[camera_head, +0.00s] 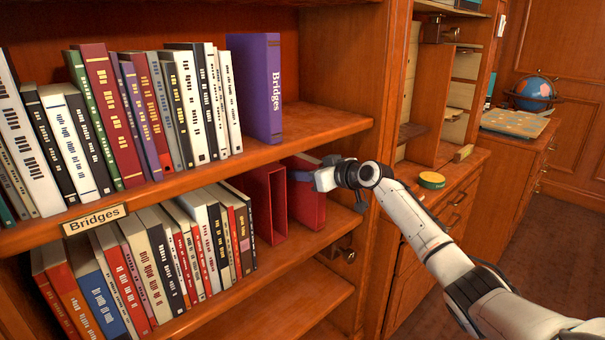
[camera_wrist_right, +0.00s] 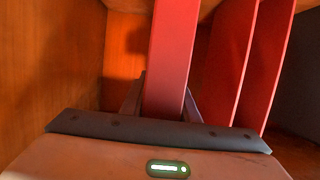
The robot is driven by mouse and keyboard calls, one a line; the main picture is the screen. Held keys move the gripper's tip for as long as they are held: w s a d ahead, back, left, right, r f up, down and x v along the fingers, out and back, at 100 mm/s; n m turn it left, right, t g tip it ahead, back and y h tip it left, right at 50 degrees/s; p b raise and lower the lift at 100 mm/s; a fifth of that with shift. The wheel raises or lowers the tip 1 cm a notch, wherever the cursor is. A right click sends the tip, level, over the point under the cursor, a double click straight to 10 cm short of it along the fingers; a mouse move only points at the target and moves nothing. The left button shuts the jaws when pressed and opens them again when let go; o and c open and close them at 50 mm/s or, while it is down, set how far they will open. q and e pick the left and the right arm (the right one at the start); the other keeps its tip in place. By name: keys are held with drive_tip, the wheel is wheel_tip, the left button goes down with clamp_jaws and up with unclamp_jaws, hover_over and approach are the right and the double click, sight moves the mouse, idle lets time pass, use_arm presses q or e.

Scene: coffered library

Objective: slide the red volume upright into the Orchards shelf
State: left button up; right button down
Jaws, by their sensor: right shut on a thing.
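The red volume (camera_head: 307,207) is upright at the right end of the lower shelf (camera_head: 318,240), partly inside it. My right gripper (camera_head: 318,177) is shut on its upper near part; fingers and wrist hide some of it. In the right wrist view the red volume (camera_wrist_right: 172,60) stands between the fingers (camera_wrist_right: 163,100). Whether its foot touches the shelf board, I cannot tell. No Orchards label is readable; the one label in view, on the upper shelf's edge, reads Bridges (camera_head: 95,218). My left gripper is not in view.
A red, open-fronted holder with two upright panels (camera_head: 258,205) stands left of the volume, a narrow gap between; its panels show in the wrist view (camera_wrist_right: 232,65). Several books (camera_head: 150,250) fill the shelf farther left. A wooden side wall (camera_wrist_right: 50,60) bounds the bay. A purple Bridges book (camera_head: 255,85) stands above.

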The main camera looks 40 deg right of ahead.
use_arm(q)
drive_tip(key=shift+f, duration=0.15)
use_arm(e)
drive_tip(key=c, duration=1.3)
unclamp_jaws()
drive_tip(key=shift+c, duration=0.2)
drive_tip(key=shift+o, duration=0.3)
drive_tip(key=shift+f, duration=0.35)
drive_tip(key=v, duration=1)
drive_tip(key=shift+r, duration=0.35)
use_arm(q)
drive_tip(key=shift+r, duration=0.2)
use_arm(e)
drive_tip(key=shift+s+f, duration=0.1)
drive_tip(key=shift+s, duration=0.15)
